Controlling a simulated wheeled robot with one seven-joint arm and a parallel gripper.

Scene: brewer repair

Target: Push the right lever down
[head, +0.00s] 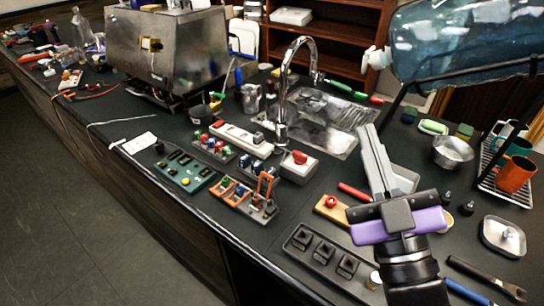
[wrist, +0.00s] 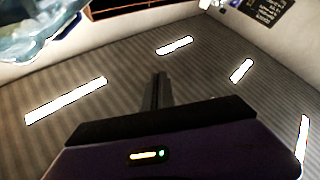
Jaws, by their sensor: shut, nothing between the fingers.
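A row of orange levers (head: 240,194) on dark bases lies on the black counter, near its front edge. The rightmost orange lever (head: 266,184) stands up, higher than the others to its left, which look lower. My gripper (head: 371,132) is shut and empty. It is raised over the counter to the right of the levers, well apart from them, with its fingers pointing up. In the wrist view the closed fingers (wrist: 158,80) point at a surface with bright light strips, and no lever shows there.
A red switch on a white box (head: 299,165) stands right behind the levers. A green circuit board (head: 184,171) lies to their left. A black tray with square wells (head: 325,252) lies to their right. A tall faucet (head: 284,90) rises behind. A large blue bottle (head: 460,45) hangs upper right.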

